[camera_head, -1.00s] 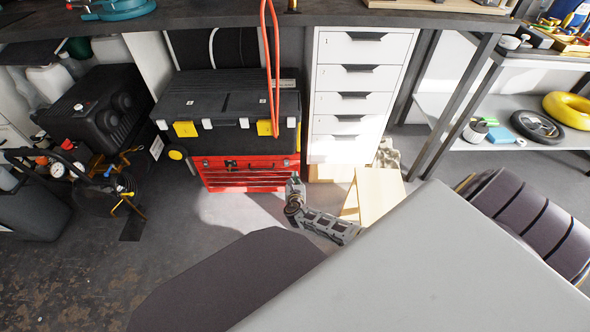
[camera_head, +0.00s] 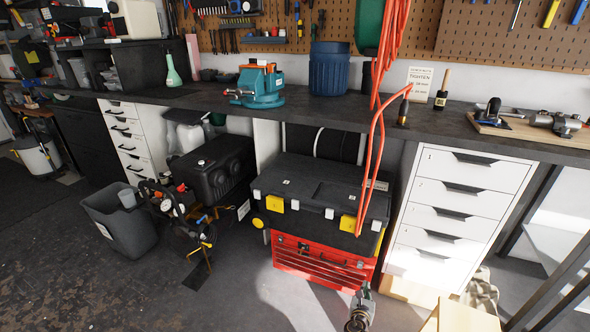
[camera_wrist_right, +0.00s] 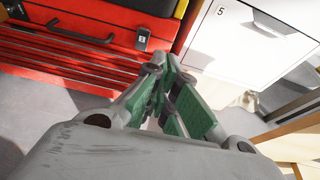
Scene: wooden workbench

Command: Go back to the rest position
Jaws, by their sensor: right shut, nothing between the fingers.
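My right gripper (camera_head: 364,292) shows at the bottom edge of the head view, in front of the red tool chest (camera_head: 322,265). In the right wrist view the right gripper (camera_wrist_right: 163,85) is shut and empty, its grey fingers with green pads drawn together. It points toward the floor gap between the red chest and the white drawer unit (camera_wrist_right: 245,45), apart from both as far as I can tell. My left gripper is in neither view.
A black toolbox (camera_head: 325,195) with yellow latches sits on the red chest. An orange hose (camera_head: 380,130) hangs over the workbench edge (camera_head: 300,108). Wooden boards (camera_head: 460,317) lie at lower right. A grey bin (camera_head: 120,218) and a compressor (camera_head: 213,168) stand left. Floor at lower left is clear.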

